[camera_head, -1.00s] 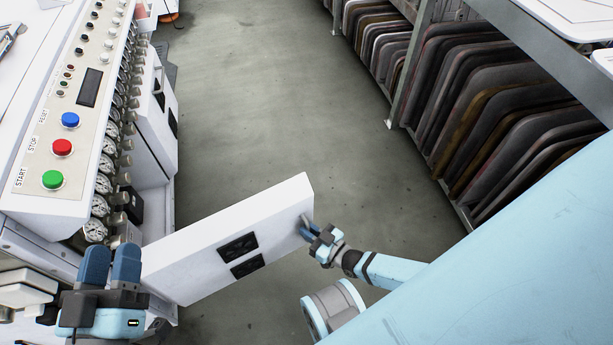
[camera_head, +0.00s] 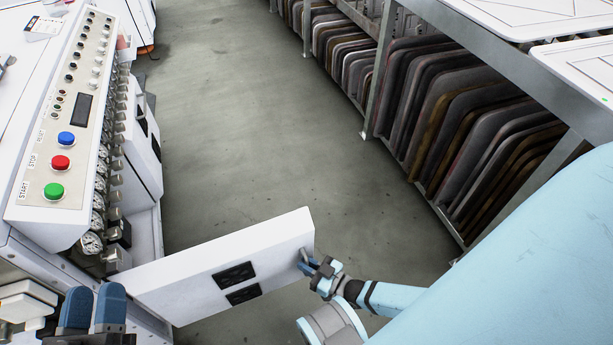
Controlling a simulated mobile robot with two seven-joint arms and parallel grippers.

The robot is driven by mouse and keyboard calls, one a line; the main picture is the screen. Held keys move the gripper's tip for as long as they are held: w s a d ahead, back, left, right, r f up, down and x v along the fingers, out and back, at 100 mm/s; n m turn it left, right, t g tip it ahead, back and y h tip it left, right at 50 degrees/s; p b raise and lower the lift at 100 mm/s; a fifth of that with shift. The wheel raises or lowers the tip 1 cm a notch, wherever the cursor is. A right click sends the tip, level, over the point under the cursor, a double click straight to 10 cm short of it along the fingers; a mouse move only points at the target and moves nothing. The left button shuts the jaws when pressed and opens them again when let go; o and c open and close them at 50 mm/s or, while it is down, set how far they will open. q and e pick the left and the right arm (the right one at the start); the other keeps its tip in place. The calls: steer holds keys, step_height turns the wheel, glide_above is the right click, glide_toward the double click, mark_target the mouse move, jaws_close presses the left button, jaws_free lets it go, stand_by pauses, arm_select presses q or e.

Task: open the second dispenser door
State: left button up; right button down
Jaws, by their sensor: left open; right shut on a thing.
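A white dispenser door (camera_head: 185,278) with two black vents stands swung out from the machine across the aisle. My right gripper (camera_head: 307,262) is shut at the door's free end, on what looks like its handle, which the fingers mostly hide. A second white door (camera_head: 143,150) farther along the machine stands close to the machine's side. My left gripper (camera_head: 92,308) is open and empty at the bottom left, near the machine's front corner, its lower part cut off by the picture edge.
The white machine's control panel (camera_head: 70,130) has blue, red and green buttons, with several gauges below it. The grey floor (camera_head: 240,120) between machine and rack is clear. A metal rack (camera_head: 375,75) of dark upright panels (camera_head: 450,120) lines the right side.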

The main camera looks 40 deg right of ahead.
arm_select(q)
steer(key=shift+s+a, duration=0.1)
steer(key=shift+s, duration=0.25)
arm_select(e)
steer(key=shift+s+a, duration=0.3)
steer(key=shift+a, duration=0.1)
steer(key=c, duration=1.2)
jaws_free()
steer(key=shift+d, duration=0.15)
